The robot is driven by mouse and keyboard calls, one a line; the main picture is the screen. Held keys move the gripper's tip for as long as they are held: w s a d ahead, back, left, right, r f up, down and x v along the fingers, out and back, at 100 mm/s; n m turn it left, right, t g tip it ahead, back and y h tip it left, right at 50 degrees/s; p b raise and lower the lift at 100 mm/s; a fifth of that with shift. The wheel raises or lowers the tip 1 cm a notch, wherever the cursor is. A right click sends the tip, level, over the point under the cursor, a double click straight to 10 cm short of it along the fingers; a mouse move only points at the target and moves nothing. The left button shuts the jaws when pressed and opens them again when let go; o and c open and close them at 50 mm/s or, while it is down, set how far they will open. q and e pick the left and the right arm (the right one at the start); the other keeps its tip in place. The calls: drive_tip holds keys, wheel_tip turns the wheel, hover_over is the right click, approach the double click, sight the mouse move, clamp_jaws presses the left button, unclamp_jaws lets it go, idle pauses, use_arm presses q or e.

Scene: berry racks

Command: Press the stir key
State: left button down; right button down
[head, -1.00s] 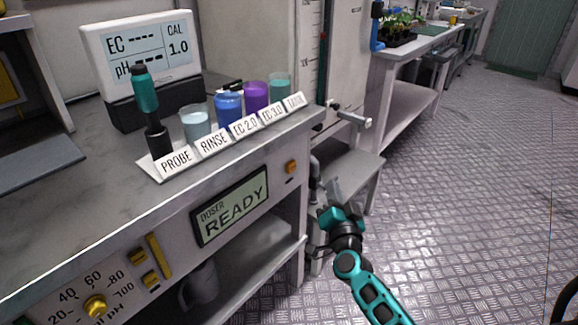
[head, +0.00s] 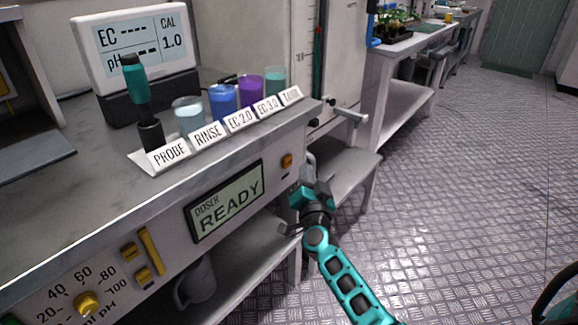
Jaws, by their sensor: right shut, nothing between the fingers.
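The doser panel on the bench front has a display (head: 226,201) reading "DOSER READY". An orange square key (head: 287,161) sits to the right of this display; no label on it can be read. My right gripper (head: 310,176) is shut and empty. Its fingertips are just right of and slightly below the orange key in the picture, with a small gap between them. Whether they are level with the panel in depth is hard to tell. Two more yellow keys, an upper one (head: 130,252) and a lower one (head: 143,275), are left of the display. My left gripper is not in view.
A yellow dial (head: 87,303) and upright yellow bar (head: 151,252) are on the panel's left. Above, a probe (head: 137,84) and several cups stand behind labels. A grey jug (head: 196,282) stands on the lower shelf. The floor (head: 470,200) at right is clear.

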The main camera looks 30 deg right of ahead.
sight(287, 162)
drive_tip(key=shift+w+a, duration=0.2)
drive_tip(key=shift+w, duration=0.25)
drive_tip(key=shift+w+a, duration=0.2)
drive_tip(key=shift+w, duration=0.25)
idle(1.2)
drive_tip(key=shift+w+a, duration=0.15)
drive_tip(key=shift+w, duration=0.25)
